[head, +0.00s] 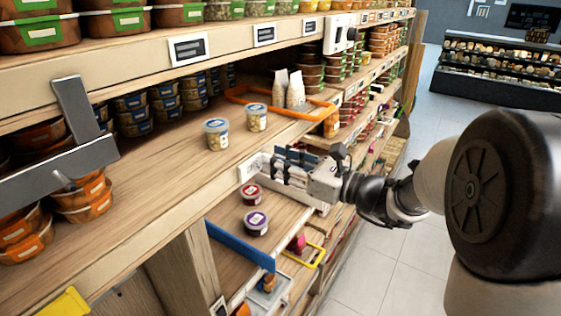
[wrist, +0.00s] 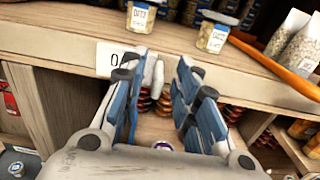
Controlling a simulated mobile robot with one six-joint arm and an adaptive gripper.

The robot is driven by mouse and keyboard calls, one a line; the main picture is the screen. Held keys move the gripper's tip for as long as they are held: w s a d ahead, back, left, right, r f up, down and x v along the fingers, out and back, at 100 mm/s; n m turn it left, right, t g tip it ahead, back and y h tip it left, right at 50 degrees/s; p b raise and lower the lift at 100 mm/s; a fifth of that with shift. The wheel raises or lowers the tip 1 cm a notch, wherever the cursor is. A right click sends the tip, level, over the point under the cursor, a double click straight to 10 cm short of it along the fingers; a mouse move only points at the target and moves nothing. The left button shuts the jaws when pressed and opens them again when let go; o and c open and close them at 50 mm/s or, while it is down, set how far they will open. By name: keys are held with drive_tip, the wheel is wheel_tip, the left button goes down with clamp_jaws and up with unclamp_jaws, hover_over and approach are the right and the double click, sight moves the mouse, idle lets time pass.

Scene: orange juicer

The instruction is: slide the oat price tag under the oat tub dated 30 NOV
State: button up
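The white price tag (head: 250,168) is on the front edge of the wooden shelf, and in the wrist view the tag (wrist: 109,57) shows a dark "O", its right part hidden by my left finger. Two clear tubs with blue lids stand on the shelf above: the left tub (head: 216,135) and the right tub (head: 257,118). In the wrist view the left tub (wrist: 140,16) stands nearly above the tag and the right tub (wrist: 212,38) farther right. Their dates are too small to read. My gripper (head: 272,168) is open just in front of the shelf edge, beside the tag; its fingers (wrist: 158,72) are apart.
Red-lidded and purple-lidded tubs (head: 256,223) sit on the lower shelf. A grey metal bracket (head: 60,168) is at the left.

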drive_tip(key=shift+d, duration=0.1)
drive_tip(key=v, duration=1.2)
